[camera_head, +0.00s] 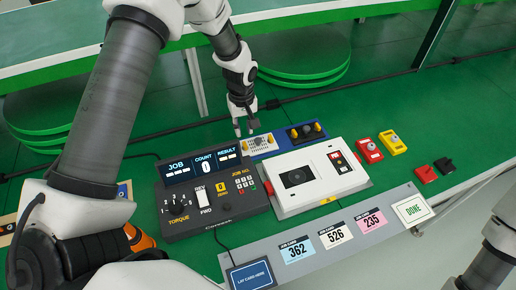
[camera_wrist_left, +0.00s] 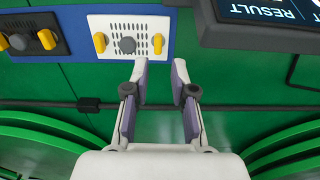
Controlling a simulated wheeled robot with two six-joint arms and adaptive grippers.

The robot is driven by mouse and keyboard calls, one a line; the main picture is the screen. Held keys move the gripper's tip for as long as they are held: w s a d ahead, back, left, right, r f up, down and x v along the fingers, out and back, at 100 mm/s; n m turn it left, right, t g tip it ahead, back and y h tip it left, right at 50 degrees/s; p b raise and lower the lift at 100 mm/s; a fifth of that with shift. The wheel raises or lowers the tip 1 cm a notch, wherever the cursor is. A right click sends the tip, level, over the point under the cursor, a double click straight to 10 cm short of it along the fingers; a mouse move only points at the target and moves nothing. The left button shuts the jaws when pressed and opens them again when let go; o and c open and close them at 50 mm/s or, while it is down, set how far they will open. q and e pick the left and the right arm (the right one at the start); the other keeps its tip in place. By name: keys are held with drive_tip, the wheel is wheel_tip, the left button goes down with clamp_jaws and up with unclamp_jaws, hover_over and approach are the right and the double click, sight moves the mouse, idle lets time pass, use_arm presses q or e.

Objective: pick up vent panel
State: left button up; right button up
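The vent panel (camera_head: 259,146) is a small white slotted plate with a yellow knob at each end and a dark knob in its middle. It lies on a blue tray (camera_head: 279,152) behind the console, and it also shows at the top of the left wrist view (camera_wrist_left: 118,28). My left gripper (camera_head: 244,131) is just behind the panel in the head view. In the left wrist view its two fingers (camera_wrist_left: 159,76) are apart with nothing between them, off the panel's edge near its right knob. My right gripper is out of view.
A dark panel with yellow knobs (camera_head: 293,134) shares the blue tray. The torque console (camera_head: 212,200) and a white box (camera_head: 318,178) stand in front. Red (camera_head: 367,151) and yellow (camera_head: 392,143) blocks lie to the right. A dark cable runs behind the tray.

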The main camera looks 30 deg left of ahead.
sight(245, 144)
use_arm(q)
drive_tip(key=f, duration=0.2)
drive_tip(key=f+p, duration=0.1)
drive_tip(key=f, duration=0.2)
drive_tip(key=f+p, duration=0.1)
drive_tip(key=f, duration=0.1)
drive_tip(key=shift+w+a+f, duration=0.2)
drive_tip(key=shift+w+f, duration=0.2)
drive_tip(key=shift+f, duration=0.4)
drive_tip(key=shift+r, duration=0.1)
clamp_jaws()
